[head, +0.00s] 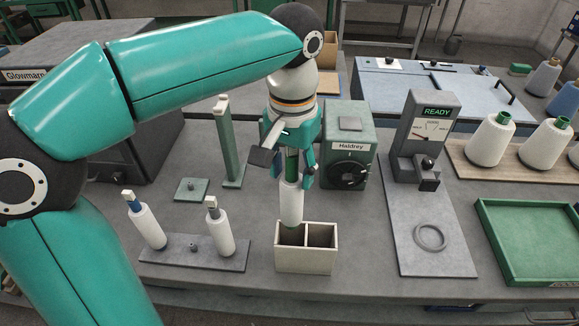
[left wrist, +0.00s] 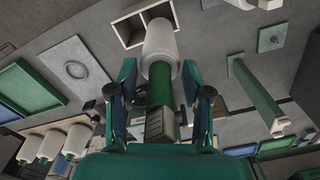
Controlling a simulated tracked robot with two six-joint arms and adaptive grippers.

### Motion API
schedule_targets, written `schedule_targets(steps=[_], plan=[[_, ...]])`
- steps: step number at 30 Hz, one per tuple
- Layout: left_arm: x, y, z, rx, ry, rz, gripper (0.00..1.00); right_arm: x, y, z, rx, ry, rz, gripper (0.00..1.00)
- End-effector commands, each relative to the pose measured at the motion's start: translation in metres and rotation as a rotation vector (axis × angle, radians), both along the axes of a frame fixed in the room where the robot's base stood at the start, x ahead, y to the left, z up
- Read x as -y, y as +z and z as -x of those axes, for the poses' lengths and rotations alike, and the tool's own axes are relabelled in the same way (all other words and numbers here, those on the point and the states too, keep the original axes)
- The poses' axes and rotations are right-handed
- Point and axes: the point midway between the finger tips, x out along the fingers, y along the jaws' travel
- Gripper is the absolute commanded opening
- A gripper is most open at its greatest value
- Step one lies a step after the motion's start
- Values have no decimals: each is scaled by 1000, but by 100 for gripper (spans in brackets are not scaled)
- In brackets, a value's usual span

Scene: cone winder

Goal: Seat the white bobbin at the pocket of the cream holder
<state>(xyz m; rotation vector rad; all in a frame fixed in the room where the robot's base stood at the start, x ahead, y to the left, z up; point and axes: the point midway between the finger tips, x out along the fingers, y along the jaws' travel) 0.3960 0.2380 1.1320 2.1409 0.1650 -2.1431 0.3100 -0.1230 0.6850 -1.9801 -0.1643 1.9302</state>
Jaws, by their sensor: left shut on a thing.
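The white bobbin (head: 291,203) hangs nearly upright from my left gripper (head: 294,172), which is shut on its green upper core. The bobbin also shows in the left wrist view (left wrist: 160,44), with the green core (left wrist: 160,85) between the fingers. The cream holder (head: 306,262) is an open box with two pockets split by a divider. The bobbin's lower end is over the left pocket in the head view; I cannot tell whether it dips below the rim. The holder also shows in the left wrist view (left wrist: 122,15), partly hidden by the bobbin. My right gripper is not in view.
A grey stand (head: 185,255) with two white bobbins is left of the holder. A green post (head: 231,150) and the Haldrey box (head: 348,150) stand behind. A gauge (head: 430,125), a grey ring (head: 430,237) and a green tray (head: 530,245) are at right.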

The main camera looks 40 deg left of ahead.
Motion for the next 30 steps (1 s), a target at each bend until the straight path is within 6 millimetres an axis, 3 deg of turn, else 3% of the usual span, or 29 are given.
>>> schedule_targets(steps=[30], plan=[[0,-45,0,1,0,0,22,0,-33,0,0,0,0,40]])
